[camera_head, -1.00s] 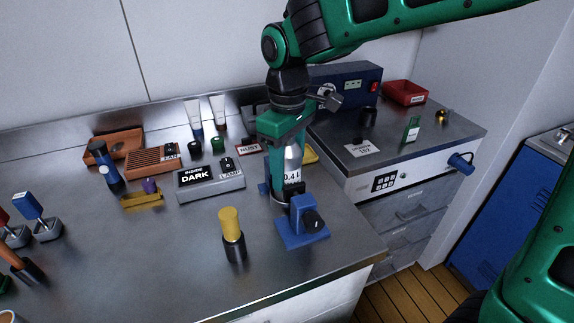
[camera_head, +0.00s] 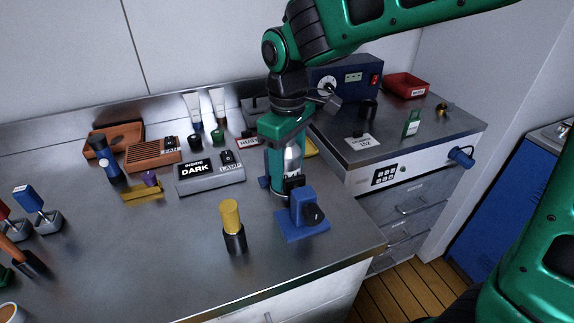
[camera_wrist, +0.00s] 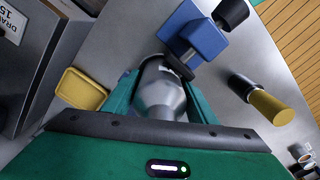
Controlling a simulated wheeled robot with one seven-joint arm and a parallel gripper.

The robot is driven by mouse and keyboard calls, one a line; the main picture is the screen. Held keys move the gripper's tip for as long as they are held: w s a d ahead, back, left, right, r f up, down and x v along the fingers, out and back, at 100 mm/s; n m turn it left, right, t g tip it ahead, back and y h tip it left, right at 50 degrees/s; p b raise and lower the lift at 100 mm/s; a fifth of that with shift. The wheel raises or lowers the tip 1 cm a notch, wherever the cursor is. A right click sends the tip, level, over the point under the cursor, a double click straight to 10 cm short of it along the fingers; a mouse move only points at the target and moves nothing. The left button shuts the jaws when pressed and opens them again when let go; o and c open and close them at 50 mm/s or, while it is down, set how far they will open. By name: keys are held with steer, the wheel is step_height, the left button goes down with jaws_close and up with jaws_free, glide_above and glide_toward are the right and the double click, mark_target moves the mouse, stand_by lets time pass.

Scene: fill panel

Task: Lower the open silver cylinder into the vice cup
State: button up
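The silver cylinder (camera_head: 293,161) stands upright between my gripper's fingers, and its tapered shoulder shows in the wrist view (camera_wrist: 160,98). My gripper (camera_head: 284,184) points down and is shut on the cylinder, with a teal finger along each side. The blue vice (camera_head: 303,213) with its black knob stands on the bench just in front of the cylinder; it also shows in the wrist view (camera_wrist: 188,30). A black jaw of the vice is close against the cylinder. The cylinder's lower end and the cup are hidden by the fingers and the vice, so its depth cannot be told.
A black tube with a yellow top (camera_head: 231,226) stands left of the vice. A yellow tray (camera_wrist: 82,90) lies near the fingers. A grey DARK label box (camera_head: 208,174) stands to the left. The bench front is clear.

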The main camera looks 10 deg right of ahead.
steer(key=shift+o, duration=1.3)
step_height(320, 180, up, 11)
steer(key=shift+w+f, duration=0.1)
steer(key=s+d+f+m, duration=0.2)
steer(key=s+d+m, duration=0.15)
steer(key=d, duration=0.85)
steer(key=s+d+f+m, duration=0.25)
steer(key=d+m, duration=0.25)
steer(key=d, duration=0.7)
steer(key=s+d+f+m, duration=0.3)
steer(key=s+d+m, duration=0.1)
steer(key=s, duration=0.3)
steer(key=s+d+f+m, duration=0.4)
steer(key=s+d, duration=0.3)
steer(key=s, duration=0.1)
steer(key=shift+d+f, duration=0.15)
steer(key=shift+f, duration=0.15)
